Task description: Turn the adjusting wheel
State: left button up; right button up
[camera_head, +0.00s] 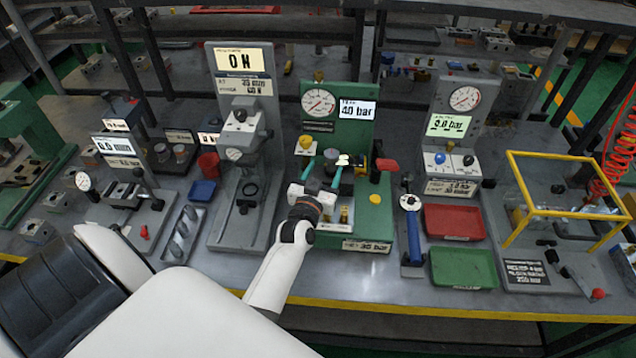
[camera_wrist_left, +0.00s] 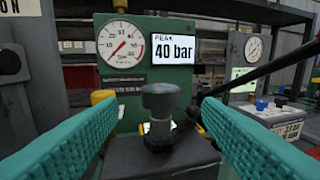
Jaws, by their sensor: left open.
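A green test stand (camera_head: 357,125) with a round gauge (camera_head: 318,103) and a "40 bar" display (camera_head: 357,110) stands at the centre of the bench. My left gripper (camera_head: 321,175) reaches over its base, open, with teal fingers. In the left wrist view, a dark grey knob (camera_wrist_left: 160,98), which looks like the adjusting wheel, stands upright on a dark block (camera_wrist_left: 165,158). The knob lies ahead, between the lines of the two spread fingers (camera_wrist_left: 157,125). I see no finger touching it. My right gripper is not in view.
A grey "0 N" stand (camera_head: 240,120) is on the left and a grey gauge stand (camera_head: 462,125) on the right. A red tray (camera_head: 453,222), a green tray (camera_head: 464,268) and a yellow frame (camera_head: 570,157) are further right. A dark lever (camera_wrist_left: 265,68) slants close to the right finger.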

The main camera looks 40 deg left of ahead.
pick_arm(q)
jog(key=v, duration=0.5)
jog(key=shift+s+d+b, duration=0.1)
jog(key=shift+b, duration=0.25)
